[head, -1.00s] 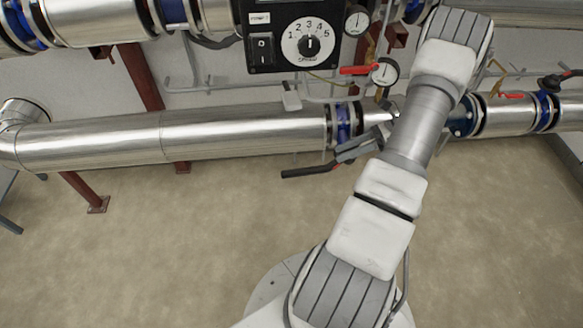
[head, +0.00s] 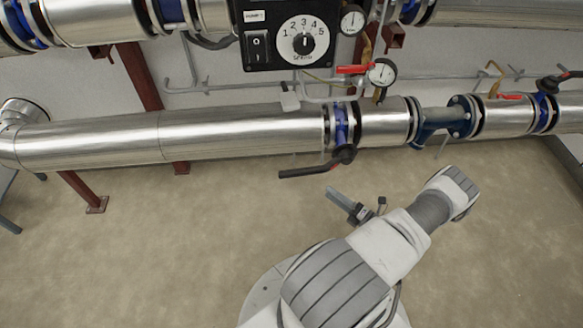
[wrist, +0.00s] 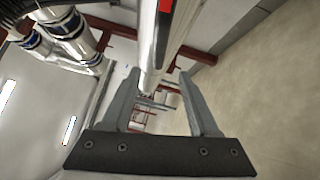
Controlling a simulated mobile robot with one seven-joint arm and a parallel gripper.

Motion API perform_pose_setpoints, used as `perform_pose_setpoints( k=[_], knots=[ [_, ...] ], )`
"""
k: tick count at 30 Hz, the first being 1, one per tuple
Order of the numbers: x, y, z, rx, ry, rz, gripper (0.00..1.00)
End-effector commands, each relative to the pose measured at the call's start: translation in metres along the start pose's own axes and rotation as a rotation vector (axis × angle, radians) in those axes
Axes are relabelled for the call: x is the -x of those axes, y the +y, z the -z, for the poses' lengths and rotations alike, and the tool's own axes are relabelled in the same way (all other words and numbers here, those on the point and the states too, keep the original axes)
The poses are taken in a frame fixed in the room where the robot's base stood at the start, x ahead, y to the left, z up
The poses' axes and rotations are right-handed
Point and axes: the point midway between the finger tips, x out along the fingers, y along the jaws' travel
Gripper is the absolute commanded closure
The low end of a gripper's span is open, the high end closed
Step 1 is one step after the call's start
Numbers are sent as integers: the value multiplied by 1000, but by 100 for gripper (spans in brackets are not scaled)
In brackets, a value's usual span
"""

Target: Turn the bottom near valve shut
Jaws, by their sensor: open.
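A blue valve (head: 342,124) sits in the lower silver pipe in the head view. Its black lever (head: 310,171) points left, roughly along the pipe and slightly toward me. My gripper (head: 337,196) is below and apart from this lever, over the floor. Its two grey fingers are spread with nothing held, as the wrist view (wrist: 159,72) also shows. A second blue valve with a black lever (head: 556,81) is farther right on the same pipe line. I cannot clearly pick out the lever in the wrist view.
A black control box (head: 292,38) with a dial and switch hangs above the lower pipe (head: 230,134). A gauge (head: 381,73) and red handle (head: 355,69) are beside it. A blue strainer fitting (head: 440,117) is right of the valve. The floor (head: 160,240) in front is clear.

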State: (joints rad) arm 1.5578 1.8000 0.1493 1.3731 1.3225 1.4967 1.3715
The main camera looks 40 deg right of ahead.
Motion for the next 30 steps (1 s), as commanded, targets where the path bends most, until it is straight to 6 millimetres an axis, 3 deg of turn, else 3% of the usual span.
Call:
perform_pose_setpoints(
  k=[5, 21, 30],
  knots=[
    [-26, 0, 1, 0, 5, -2, 39],
    [-140, -1, 2, 3, 7, -1, 39],
    [-169, 0, 1, 4, 6, 0, 39]
  ],
)
